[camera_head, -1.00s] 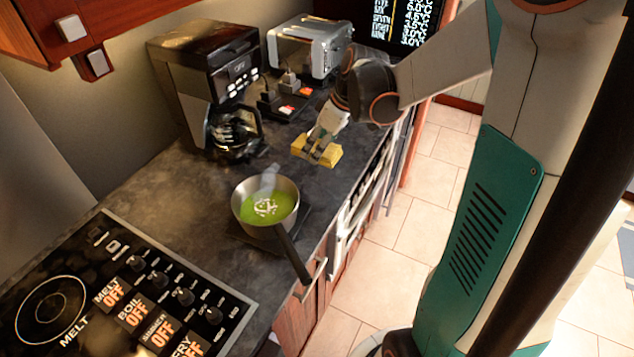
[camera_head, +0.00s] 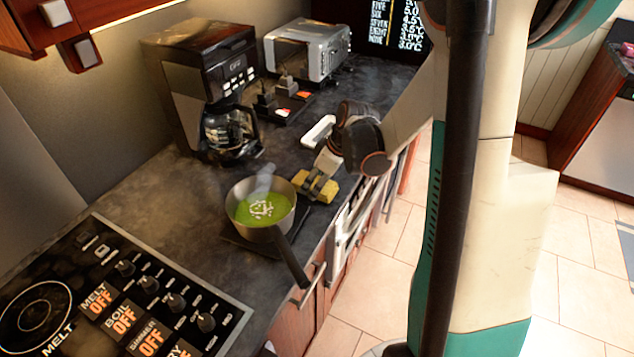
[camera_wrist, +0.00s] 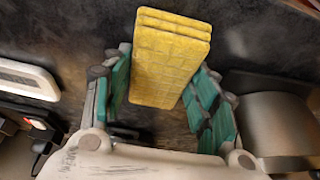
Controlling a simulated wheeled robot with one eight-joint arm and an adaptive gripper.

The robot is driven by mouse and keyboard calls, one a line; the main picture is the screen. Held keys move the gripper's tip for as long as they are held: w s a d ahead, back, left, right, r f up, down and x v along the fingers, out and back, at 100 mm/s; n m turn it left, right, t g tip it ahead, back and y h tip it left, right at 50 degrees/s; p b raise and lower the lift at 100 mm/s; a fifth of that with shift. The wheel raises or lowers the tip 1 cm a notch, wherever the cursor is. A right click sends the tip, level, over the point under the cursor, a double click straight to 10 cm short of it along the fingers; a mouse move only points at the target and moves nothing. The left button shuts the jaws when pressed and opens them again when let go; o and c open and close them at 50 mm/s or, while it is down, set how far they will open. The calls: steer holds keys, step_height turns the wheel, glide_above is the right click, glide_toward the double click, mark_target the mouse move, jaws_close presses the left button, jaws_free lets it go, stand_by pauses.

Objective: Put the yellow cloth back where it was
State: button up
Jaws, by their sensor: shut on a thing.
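The yellow cloth (camera_head: 329,187) is a folded, thick block with a grid texture, close to the right of the pot in the head view. My gripper (camera_head: 318,184) is shut on it. In the wrist view the yellow cloth (camera_wrist: 172,60) sits between the green fingers of my gripper (camera_wrist: 160,92) and sticks out past them. I cannot tell whether the cloth touches the counter or is slightly above it.
A pot of green soup (camera_head: 262,210) steams on a dark pad, its handle over the counter edge. A white flat object (camera_head: 318,131) lies behind my gripper. The coffee maker (camera_head: 205,75) and toaster (camera_head: 308,50) stand at the back, the stove (camera_head: 60,290) at left.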

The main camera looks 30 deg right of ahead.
steer(key=o, duration=0.7)
steer(key=shift+f, duration=0.1)
steer(key=o, duration=0.4)
steer(key=shift+o, duration=0.2)
steer(key=shift+r, duration=0.2)
steer(key=shift+d+r, duration=0.1)
steer(key=shift+r, duration=0.2)
steer(key=p+v, duration=0.3)
steer(key=v, duration=0.8)
steer(key=shift+s+p, duration=0.2)
steer(key=shift+p, duration=0.1)
steer(key=shift+r, duration=0.15)
